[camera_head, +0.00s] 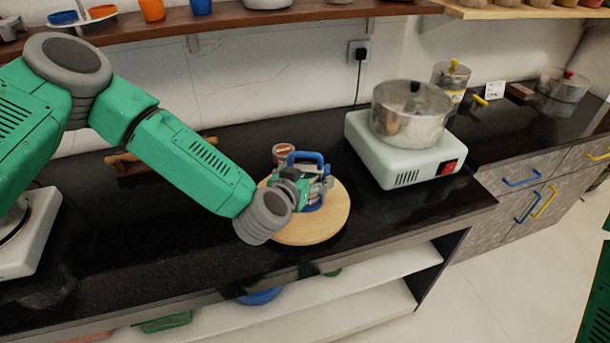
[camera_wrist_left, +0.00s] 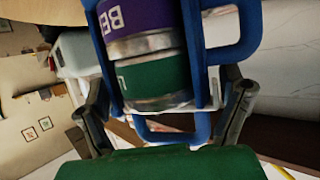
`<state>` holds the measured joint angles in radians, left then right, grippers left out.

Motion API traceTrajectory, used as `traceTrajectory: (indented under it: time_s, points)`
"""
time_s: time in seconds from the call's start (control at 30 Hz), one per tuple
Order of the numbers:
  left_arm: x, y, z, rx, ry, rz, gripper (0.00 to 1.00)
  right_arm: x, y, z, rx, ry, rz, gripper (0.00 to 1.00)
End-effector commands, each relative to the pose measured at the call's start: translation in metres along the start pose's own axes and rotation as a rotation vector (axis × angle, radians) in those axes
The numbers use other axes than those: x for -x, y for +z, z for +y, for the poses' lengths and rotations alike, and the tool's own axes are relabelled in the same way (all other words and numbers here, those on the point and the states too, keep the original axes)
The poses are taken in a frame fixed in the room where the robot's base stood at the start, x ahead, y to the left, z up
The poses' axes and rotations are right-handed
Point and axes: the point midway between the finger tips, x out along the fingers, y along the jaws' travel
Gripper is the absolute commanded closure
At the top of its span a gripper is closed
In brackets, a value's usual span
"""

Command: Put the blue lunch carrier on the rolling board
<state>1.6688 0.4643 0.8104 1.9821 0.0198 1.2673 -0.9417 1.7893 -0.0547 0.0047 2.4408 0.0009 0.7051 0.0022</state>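The blue lunch carrier (camera_head: 312,205) has a blue frame and handle and stands upright over the round wooden rolling board (camera_head: 335,215). I cannot tell whether its base touches the wood. My left gripper (camera_head: 316,188) is at the carrier's side, coming from the left. In the left wrist view, the carrier (camera_wrist_left: 150,75) shows purple and green tins inside its blue frame. The fingers of my left gripper (camera_wrist_left: 165,105) lie on either side of the frame. A narrow gap seems to show at the right finger; firm contact is unclear. My right gripper is not in view.
A small reddish can (camera_head: 283,152) stands behind the carrier. A white stove (camera_head: 400,155) with a steel pot (camera_head: 411,112) is to the right. A wooden rolling pin (camera_head: 150,158) lies at the back left. The black counter (camera_head: 120,230) is clear left of the board.

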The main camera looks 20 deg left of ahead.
Motion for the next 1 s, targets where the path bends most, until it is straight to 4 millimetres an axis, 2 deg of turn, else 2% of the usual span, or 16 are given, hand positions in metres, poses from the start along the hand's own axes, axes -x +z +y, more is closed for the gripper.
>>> traceTrajectory:
  time_s: [0.37,0.47,0.8,1.0]
  points:
    - [0.004,-0.001,0.0,0.0,0.001,0.0,0.0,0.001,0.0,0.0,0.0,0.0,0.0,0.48]
    - [0.017,-0.001,0.0,-0.001,0.002,-0.001,0.0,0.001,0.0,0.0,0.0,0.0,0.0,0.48]
    - [0.088,-0.001,0.001,-0.001,0.003,-0.002,0.0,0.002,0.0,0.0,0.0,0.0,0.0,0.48]
    - [0.114,-0.001,0.0,-0.001,0.001,-0.002,0.0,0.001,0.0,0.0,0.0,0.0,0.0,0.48]
